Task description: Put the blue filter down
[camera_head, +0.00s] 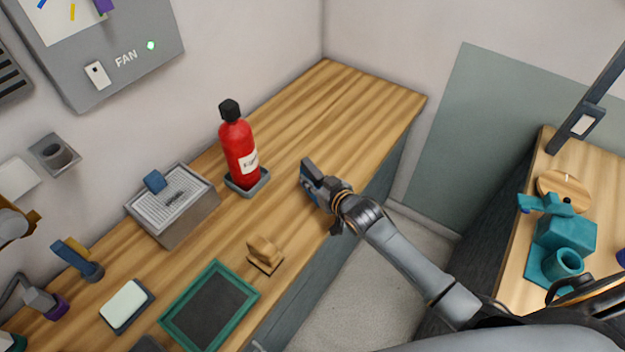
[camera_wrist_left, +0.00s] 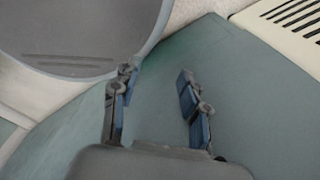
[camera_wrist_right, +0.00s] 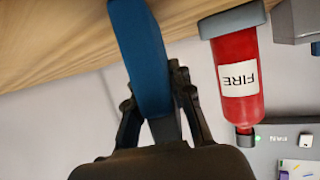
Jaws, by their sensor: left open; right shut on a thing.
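My right gripper (camera_head: 316,184) is over the wooden counter (camera_head: 330,95), near its front edge and right of the red fire bottle. In the right wrist view it is shut on the blue filter (camera_wrist_right: 141,55), a thick blue slab between the fingers. The filter's far end runs out of the frame toward the wood, so I cannot tell whether it touches the counter. In the head view the filter is mostly hidden by the gripper. My left gripper (camera_wrist_left: 158,95) is open and empty in the left wrist view, over a grey-green surface. It does not show in the head view.
The red fire bottle (camera_head: 238,150) stands in a grey holder left of my right gripper. A grey vented box (camera_head: 170,222), a small wooden stand (camera_head: 264,254) and a green-framed dark tray (camera_head: 210,307) are nearer. The counter's far right end is clear. Teal items (camera_head: 567,233) stand on another table.

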